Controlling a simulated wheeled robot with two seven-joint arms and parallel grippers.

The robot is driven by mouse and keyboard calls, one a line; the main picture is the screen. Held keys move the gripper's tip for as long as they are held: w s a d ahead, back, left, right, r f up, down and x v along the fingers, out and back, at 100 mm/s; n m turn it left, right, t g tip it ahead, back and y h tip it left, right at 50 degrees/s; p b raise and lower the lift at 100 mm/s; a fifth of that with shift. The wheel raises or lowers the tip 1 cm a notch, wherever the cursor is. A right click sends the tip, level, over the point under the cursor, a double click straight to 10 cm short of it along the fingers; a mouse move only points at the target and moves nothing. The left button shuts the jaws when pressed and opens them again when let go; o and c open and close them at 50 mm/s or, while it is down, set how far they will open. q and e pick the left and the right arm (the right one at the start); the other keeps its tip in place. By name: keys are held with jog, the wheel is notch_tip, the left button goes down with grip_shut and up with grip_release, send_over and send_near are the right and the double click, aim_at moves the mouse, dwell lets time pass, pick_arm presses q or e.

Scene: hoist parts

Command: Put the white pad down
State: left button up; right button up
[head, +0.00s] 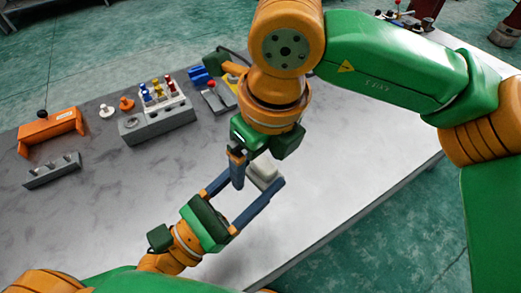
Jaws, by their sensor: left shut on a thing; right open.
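The white pad (264,173) shows in the head view near the middle of the table, partly covered by my grippers. My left gripper (256,180) reaches up from the lower left, and its blue fingers are shut on the pad from two sides. I cannot tell whether the pad touches the table. My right gripper (239,168) hangs from above, just behind and left of the pad. It is open, with one blue finger clearly visible and the rest hidden by its body.
The grey table (330,205) is bare to the right and front. At the left are an orange block (49,130), a grey rack (52,171), and a grey block (158,125) with coloured pegs. A blue part (200,75) lies further back. My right arm covers the back middle.

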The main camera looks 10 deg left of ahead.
jog(key=shift+f, duration=0.15)
jog(key=c, duration=1.4)
pick_arm(q)
jog(key=o, duration=1.2)
pick_arm(e)
grip_shut()
pick_arm(q)
jog(key=shift+s, duration=0.1)
